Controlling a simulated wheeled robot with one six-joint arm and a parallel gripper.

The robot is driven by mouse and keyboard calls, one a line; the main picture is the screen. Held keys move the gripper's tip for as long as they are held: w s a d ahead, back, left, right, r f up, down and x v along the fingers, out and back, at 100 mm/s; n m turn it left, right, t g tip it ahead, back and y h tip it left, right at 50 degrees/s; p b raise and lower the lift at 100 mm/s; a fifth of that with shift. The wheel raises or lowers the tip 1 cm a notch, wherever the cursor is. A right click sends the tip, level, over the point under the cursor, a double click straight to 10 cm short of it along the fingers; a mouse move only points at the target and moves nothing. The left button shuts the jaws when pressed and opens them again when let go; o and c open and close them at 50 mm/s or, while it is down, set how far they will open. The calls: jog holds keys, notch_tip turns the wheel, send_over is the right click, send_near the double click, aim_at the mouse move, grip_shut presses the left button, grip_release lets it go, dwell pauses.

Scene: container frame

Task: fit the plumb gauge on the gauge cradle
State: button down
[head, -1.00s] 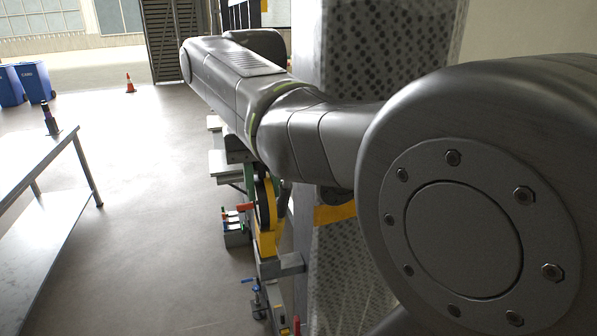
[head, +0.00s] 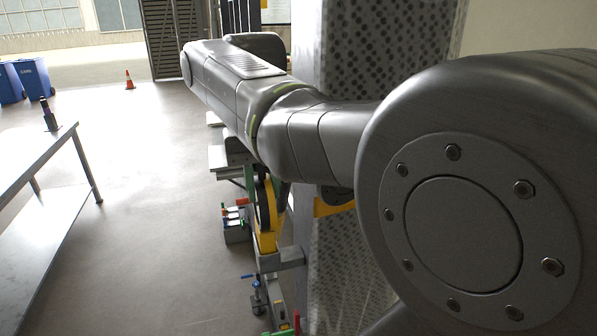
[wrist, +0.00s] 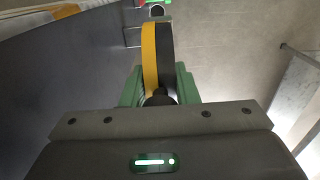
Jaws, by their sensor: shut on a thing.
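The plumb gauge, a yellow-and-black round-edged piece, stands between the green fingers of my gripper (wrist: 160,82) in the wrist view (wrist: 149,55). My gripper is shut on it. In the head view the yellow-and-black piece (head: 266,212) shows below my wrist, close beside the perforated column. A grey bracket (head: 284,259) juts from the column just under the yellow part and looks like the gauge cradle. I cannot tell whether the two touch. My arm hides much of this area in the head view.
The perforated column (head: 345,240) stands close to the right of the held piece. A box of coloured-handled tools (head: 236,232) and a small blue-handled clamp (head: 257,297) are low to its left. A metal table (head: 40,160) stands at far left. The floor between is clear.

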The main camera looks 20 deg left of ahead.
jog(key=shift+f, duration=0.1)
jog(key=shift+f+b, duration=0.6)
jog(key=shift+f, duration=0.6)
jog(key=c, duration=1)
grip_release()
jog(key=shift+c, duration=0.2)
notch_tip(320, 180, up, 14)
jog(key=shift+f+p, duration=0.1)
jog(key=shift+p, duration=0.3)
notch_tip(320, 180, down, 14)
jog(key=shift+r+b, duration=0.1)
jog(key=shift+b, duration=0.25)
jog(key=shift+r, duration=0.35)
